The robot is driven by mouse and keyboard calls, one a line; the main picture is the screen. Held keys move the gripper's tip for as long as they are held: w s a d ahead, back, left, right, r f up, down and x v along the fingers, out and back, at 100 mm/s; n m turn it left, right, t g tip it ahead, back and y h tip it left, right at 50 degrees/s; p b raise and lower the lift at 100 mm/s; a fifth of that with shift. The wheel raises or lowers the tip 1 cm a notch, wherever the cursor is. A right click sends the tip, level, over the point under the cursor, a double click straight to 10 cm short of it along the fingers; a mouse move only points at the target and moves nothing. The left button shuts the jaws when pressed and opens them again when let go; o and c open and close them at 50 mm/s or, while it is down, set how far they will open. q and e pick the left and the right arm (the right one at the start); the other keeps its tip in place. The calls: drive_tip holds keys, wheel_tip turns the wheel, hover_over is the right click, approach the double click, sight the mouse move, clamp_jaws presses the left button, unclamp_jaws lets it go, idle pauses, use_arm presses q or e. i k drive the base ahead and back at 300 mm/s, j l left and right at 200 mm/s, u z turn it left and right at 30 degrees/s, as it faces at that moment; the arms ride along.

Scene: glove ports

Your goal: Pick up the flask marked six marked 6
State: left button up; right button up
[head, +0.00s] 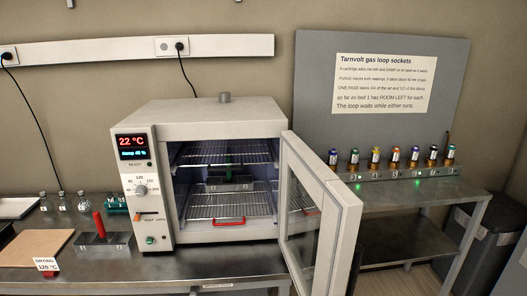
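Several small clear glass flasks stand in a row at the left end of the metal bench: a left one (45,202), a middle one (63,202) and a right one (82,202). Each seems to bear a small mark, too small to read, so I cannot tell which one is marked 6. Neither of my grippers shows in the head view.
A drying oven (205,121) reads 22 °C; its glass door (307,225) hangs open over the bench's right side. A red-handled block (103,243), brown board (35,247) and green rack (116,203) are near the flasks. Cartridges (395,158) line the right shelf.

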sight(84, 205)
drive_tip(key=k+l+u, duration=0.15)
drive_tip(key=l, duration=0.25)
drive_tip(key=l+u, duration=0.1)
drive_tip(key=l, duration=0.3)
drive_tip(key=k+l+u, duration=0.15)
drive_tip(key=l, duration=0.25)
drive_tip(key=k+l+u, duration=0.1)
drive_tip(key=l, duration=0.3)
drive_tip(key=k+l+u, duration=0.15)
drive_tip(key=l, duration=0.2)
drive_tip(key=i+j+u, duration=0.1)
drive_tip(key=u, duration=0.25)
drive_tip(key=i+j+u, duration=0.1)
drive_tip(key=j+u, duration=0.25)
drive_tip(key=i+u, duration=0.15)
drive_tip(key=u, duration=0.2)
drive_tip(key=i+j+u, duration=0.25)
drive_tip(key=i, duration=0.7)
drive_tip(key=i+u, duration=0.3)
drive_tip(key=i, duration=0.65)
drive_tip(key=i+l, duration=0.2)
drive_tip(key=i, duration=0.15)
drive_tip(key=i+l, duration=0.15)
drive_tip(key=i, duration=0.25)
drive_tip(key=i+l, duration=0.2)
drive_tip(key=i, duration=0.15)
